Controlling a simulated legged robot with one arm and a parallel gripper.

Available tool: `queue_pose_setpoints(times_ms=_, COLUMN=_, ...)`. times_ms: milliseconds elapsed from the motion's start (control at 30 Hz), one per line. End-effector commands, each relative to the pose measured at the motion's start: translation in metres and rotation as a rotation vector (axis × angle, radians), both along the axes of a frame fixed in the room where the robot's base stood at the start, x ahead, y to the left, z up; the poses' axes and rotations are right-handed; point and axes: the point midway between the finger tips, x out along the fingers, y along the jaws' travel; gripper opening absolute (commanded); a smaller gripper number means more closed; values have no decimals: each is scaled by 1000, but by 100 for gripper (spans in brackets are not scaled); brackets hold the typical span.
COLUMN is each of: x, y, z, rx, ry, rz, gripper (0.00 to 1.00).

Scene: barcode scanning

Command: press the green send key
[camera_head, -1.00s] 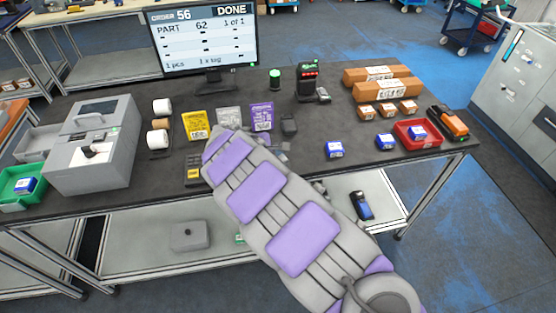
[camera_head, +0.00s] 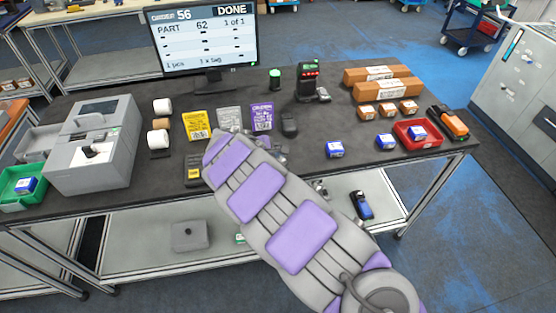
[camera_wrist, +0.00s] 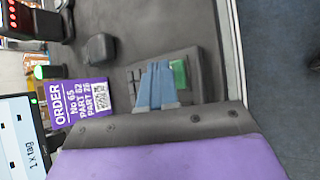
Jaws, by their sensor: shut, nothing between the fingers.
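In the wrist view, the green key (camera_wrist: 179,73) is on a dark grey key unit (camera_wrist: 207,72) lying on the bench. My gripper (camera_wrist: 154,72) is shut and empty, its blue-grey fingers over the unit just left of the green key. The fingers do not cover the key's visible face. I cannot tell how high the fingertips are above the unit. In the head view, my purple and grey arm reaches over the bench front and hides the key unit and most of my gripper.
A purple order card (camera_wrist: 82,101) and a dark rounded object (camera_wrist: 100,48) lie beside the unit. The monitor (camera_head: 203,40) reads "DONE". A grey machine (camera_head: 92,150) stands left; a red tray (camera_head: 418,141) and blue boxes (camera_head: 335,150) are right.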

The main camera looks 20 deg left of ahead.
Motion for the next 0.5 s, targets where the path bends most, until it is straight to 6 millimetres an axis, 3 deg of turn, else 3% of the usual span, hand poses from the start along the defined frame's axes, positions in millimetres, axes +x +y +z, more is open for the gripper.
queue_pose_setpoints(times_ms=500, x=0, y=0, z=-5, rx=-1, ry=0, rz=1, gripper=0)
